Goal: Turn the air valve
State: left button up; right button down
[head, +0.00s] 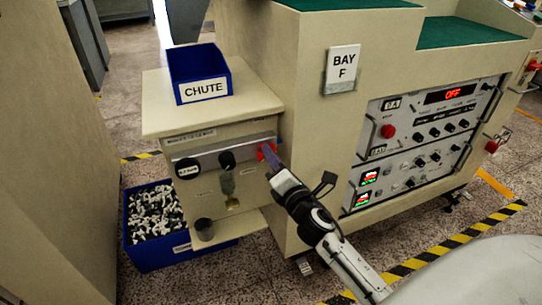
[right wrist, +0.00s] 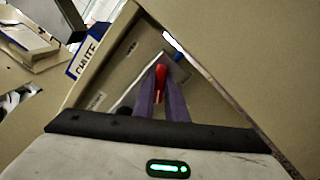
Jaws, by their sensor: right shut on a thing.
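The air valve has a red handle (head: 266,152) at the right end of the grey strip on the front of the beige cabinet. My right gripper (head: 268,156) reaches it from the lower right, its purple fingers at the handle. In the right wrist view the red handle (right wrist: 160,78) stands between the fingertips of my right gripper (right wrist: 160,88), which is shut on it. The fingers hide part of the handle and its mount. My left gripper is in neither view.
A blue bin marked CHUTE (head: 202,80) stands on the cabinet top (head: 258,98). A grey cup (head: 205,229) stands on the lower shelf. A blue crate (head: 160,257) of small parts is on the floor. A control panel (head: 425,135) is at right.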

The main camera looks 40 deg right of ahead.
jog(key=shift+f+m+p, duration=0.15)
jog(key=shift+m+p, duration=0.25)
jog(key=shift+m, duration=2.9)
jog(key=c, duration=1.8)
grip_release()
jog(key=shift+s, duration=0.1)
